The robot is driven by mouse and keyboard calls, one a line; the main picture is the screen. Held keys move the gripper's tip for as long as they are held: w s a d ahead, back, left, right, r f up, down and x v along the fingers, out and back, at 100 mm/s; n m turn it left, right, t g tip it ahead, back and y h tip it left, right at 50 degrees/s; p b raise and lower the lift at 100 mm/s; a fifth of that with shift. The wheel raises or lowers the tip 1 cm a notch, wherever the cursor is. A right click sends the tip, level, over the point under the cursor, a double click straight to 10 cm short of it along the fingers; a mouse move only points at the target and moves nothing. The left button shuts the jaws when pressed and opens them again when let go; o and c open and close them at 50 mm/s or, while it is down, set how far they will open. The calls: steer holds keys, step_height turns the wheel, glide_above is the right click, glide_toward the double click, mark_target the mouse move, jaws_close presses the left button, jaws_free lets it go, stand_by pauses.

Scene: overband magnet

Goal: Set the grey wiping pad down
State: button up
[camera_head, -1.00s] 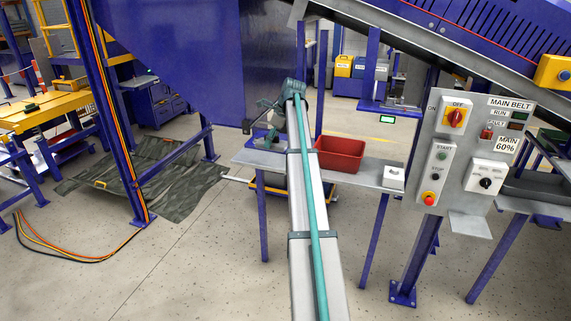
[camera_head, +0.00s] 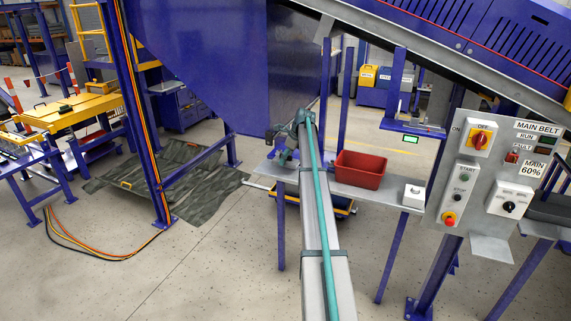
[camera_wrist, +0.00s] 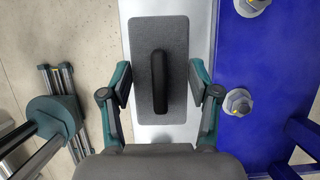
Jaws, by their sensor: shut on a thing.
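The grey wiping pad (camera_wrist: 141,102) is a flat rectangle with a black handle (camera_wrist: 161,82) along its middle. In the wrist view it lies between the two fingers of my gripper (camera_wrist: 159,84), which is shut on it. A pale metal surface (camera_wrist: 159,9) shows behind the pad; I cannot tell whether the pad touches it. In the head view my gripper (camera_head: 284,155) is small, at the far end of my arm near the left end of the grey shelf (camera_head: 393,188). The pad cannot be made out there.
A red bin (camera_head: 361,170) and a small white box (camera_head: 413,195) stand on the shelf. A blue bolted part (camera_wrist: 262,90) is close to the right of my gripper. The control panel (camera_head: 472,205) stands at right. A dark sheet (camera_head: 180,185) lies on the floor.

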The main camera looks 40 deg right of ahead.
steer(key=shift+w+d+f, duration=0.15)
steer(key=shift+w+f, duration=0.15)
steer(key=shift+f+p, duration=0.4)
steer(key=shift+f, duration=1.2)
steer(key=shift+f, duration=0.1)
steer(key=o, duration=1)
steer(key=b+v, duration=0.2)
steer(key=v, duration=1)
steer(key=shift+b, duration=0.3)
